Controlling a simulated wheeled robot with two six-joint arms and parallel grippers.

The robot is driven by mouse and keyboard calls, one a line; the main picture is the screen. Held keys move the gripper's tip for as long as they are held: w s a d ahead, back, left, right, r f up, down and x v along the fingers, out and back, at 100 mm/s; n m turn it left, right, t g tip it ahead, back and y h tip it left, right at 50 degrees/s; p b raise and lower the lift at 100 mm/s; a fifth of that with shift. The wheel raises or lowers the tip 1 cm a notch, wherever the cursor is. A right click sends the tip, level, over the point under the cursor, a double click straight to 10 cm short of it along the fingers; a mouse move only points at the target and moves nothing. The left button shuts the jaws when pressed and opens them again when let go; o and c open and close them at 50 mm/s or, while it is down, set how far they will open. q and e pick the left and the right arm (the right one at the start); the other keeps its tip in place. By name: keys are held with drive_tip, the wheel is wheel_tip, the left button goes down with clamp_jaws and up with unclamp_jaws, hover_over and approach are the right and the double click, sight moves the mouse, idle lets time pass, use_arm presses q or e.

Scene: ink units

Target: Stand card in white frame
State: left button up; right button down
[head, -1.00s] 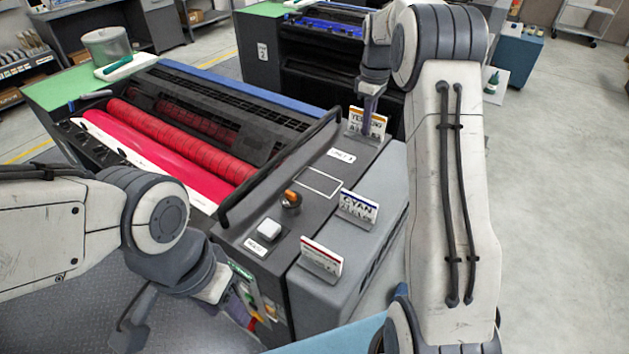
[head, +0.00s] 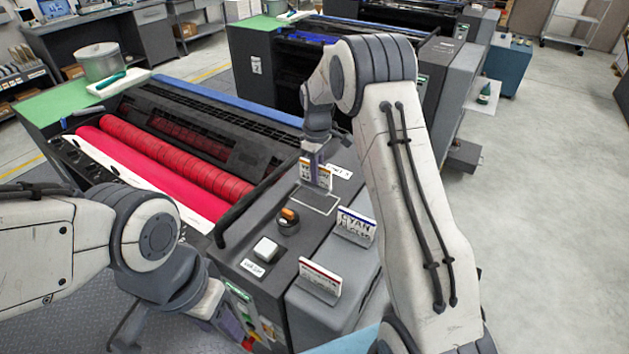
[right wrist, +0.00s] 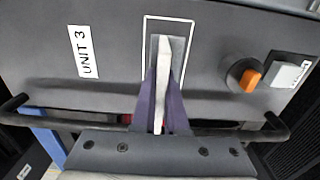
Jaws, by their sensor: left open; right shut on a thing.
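My right gripper (head: 317,160) is shut on a white card with an orange stripe and dark lettering (head: 316,179). The card is upright over the far part of the white frame (head: 312,208), an outline on the grey machine top; I cannot tell if it touches the surface. In the right wrist view the card (right wrist: 166,60) is seen edge-on between the purple fingers (right wrist: 163,112), with the frame's outline (right wrist: 146,50) around it. My left gripper (head: 236,328) is open, low beside the machine's front, partly hidden by its own arm.
An orange-topped knob (head: 288,218) and a white button (head: 265,249) sit near the frame. A dark bar (head: 262,190) runs beside the red rollers (head: 165,152).

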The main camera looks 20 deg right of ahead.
wheel_tip(320, 180, down, 4)
drive_tip(key=shift+a+r+p, duration=0.1)
drive_tip(key=shift+a+p, duration=0.05)
drive_tip(key=shift+p, duration=0.9)
drive_tip(key=shift+f, duration=0.2)
drive_tip(key=shift+f, duration=0.1)
drive_tip(key=c, duration=0.9)
unclamp_jaws()
drive_tip(key=shift+c, duration=0.2)
drive_tip(key=shift+s, duration=0.1)
